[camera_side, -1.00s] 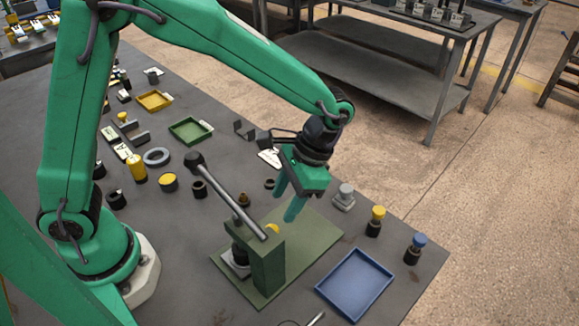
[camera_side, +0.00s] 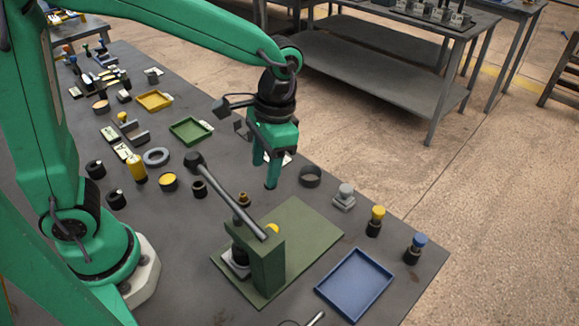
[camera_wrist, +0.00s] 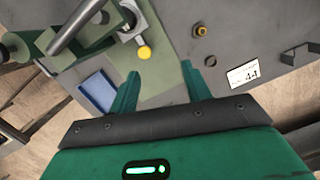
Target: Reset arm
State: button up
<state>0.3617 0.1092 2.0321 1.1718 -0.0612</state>
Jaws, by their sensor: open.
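My gripper (camera_side: 265,172) is open and empty. It hangs above the table behind the green press fixture, pointing down. In the wrist view its two green fingers (camera_wrist: 163,85) are spread apart with nothing between them. The press fixture (camera_side: 268,268) stands on a green base plate, with a dark lever slanting across its top. A yellow round part shows at the fixture in the wrist view (camera_wrist: 144,52).
A blue tray (camera_side: 355,285) lies at the front right. Yellow-topped (camera_side: 376,220) and blue-topped (camera_side: 415,248) pegs stand near the right edge. A dark ring (camera_side: 310,177) and a grey block (camera_side: 344,196) lie right of my gripper. Green (camera_side: 190,131) and yellow (camera_side: 154,100) trays sit farther back.

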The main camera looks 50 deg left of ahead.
jog(key=s+a+r+n+t, duration=0.3)
jog(key=s+a+r+t, duration=0.4)
jog(key=a, duration=0.4)
jog(key=shift+s+a+r+h, duration=0.35)
jog(key=shift+s+r, duration=0.2)
jog(key=shift+s, duration=0.35)
